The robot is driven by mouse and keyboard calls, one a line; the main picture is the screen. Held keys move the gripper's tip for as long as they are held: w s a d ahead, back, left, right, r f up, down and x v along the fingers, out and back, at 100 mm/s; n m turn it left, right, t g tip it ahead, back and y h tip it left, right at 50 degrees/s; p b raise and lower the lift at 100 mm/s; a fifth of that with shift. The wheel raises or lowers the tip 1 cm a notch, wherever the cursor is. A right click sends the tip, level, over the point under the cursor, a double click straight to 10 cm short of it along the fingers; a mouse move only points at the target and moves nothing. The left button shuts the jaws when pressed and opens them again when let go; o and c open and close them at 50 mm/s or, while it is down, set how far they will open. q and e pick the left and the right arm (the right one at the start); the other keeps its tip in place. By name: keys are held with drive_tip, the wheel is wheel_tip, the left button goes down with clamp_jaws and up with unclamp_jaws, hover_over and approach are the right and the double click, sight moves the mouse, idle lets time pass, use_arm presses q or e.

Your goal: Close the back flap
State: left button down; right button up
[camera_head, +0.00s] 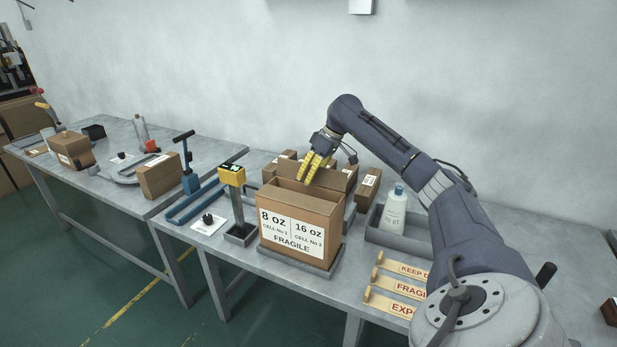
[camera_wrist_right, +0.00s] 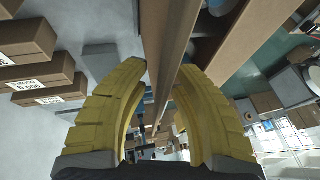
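The open cardboard box (camera_head: 290,243) stands on a dark tray, with a white "8 oz / 16 oz FRAGILE" label on its front. Its back flap (camera_head: 335,178) stands up at the rear edge. My right gripper (camera_head: 311,169) has yellow fingers pointing down over the rear of the box opening, at the back flap. In the right wrist view, the fingers (camera_wrist_right: 160,75) are spread, with a cardboard panel's edge (camera_wrist_right: 172,65) running between them. A gap shows beside the panel; I cannot tell whether either finger touches it. My left gripper is not in view.
Several small boxes (camera_head: 367,188) stand behind the large box. A white bottle (camera_head: 395,208) stands in a grey tray to the right. Wooden labelled stamps (camera_head: 395,285) lie at the front right. A yellow-headed device (camera_head: 232,176) stands close on the left.

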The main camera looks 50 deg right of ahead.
drive_tip(key=shift+o, duration=0.2)
clamp_jaws()
drive_tip(key=shift+a+h, duration=0.1)
drive_tip(key=shift+h, duration=0.2)
drive_tip(key=shift+s+a+n+t+h, duration=0.15)
drive_tip(key=shift+t+h, duration=0.1)
drive_tip(key=shift+h, duration=0.3)
drive_tip(key=shift+a+n+t+h, duration=0.15)
drive_tip(key=shift+t+h, duration=0.1)
drive_tip(key=shift+h, duration=0.3)
drive_tip(key=shift+s+a+n+t+h, duration=0.15)
drive_tip(key=shift+n+t+h, duration=0.1)
drive_tip(key=shift+h, duration=0.55)
drive_tip(key=shift+w+a+n+t+h, duration=0.15)
drive_tip(key=shift+t+h, duration=0.1)
drive_tip(key=shift+h, duration=0.55)
drive_tip(key=shift+s, duration=0.1)
drive_tip(key=c, duration=0.5)
unclamp_jaws()
drive_tip(key=shift+c, duration=0.2)
drive_tip(key=o, duration=0.5)
